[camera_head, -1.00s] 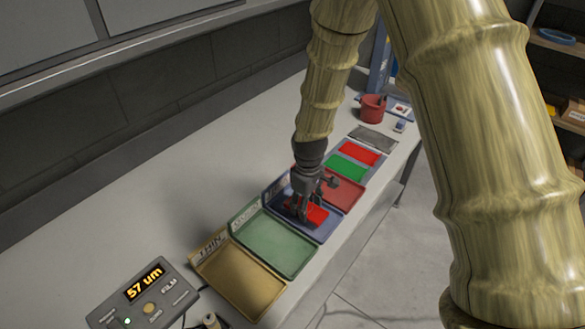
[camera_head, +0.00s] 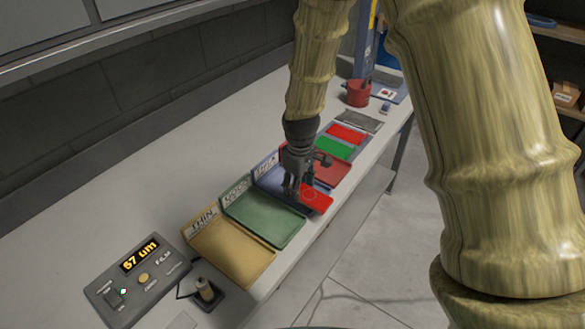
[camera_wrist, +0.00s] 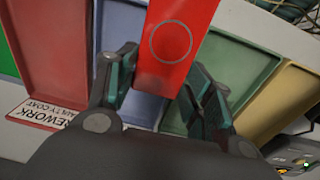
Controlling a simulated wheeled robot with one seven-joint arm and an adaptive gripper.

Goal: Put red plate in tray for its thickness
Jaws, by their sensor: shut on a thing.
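The red plate (camera_head: 318,199), with a circle marked on its face, is between the fingers of my gripper (camera_head: 292,188). The wrist view shows the plate (camera_wrist: 172,45) clasped between both fingertips (camera_wrist: 160,82). In the head view it overlaps the front right part of the blue tray (camera_head: 270,178); whether it touches the tray is unclear. The blue tray's label is partly hidden. To its left are a green tray (camera_head: 262,218) and a yellow tray (camera_head: 232,250) labelled THIN. To its right is a red tray (camera_head: 330,172), labelled REWORK in the wrist view (camera_wrist: 48,112).
A film gauge (camera_head: 140,282) with an orange reading in um stands at the front left, beside a small probe (camera_head: 207,291). Beyond the trays lie a green plate (camera_head: 334,147), another red plate (camera_head: 347,133) and a red cup (camera_head: 358,93). The bench behind the trays is clear.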

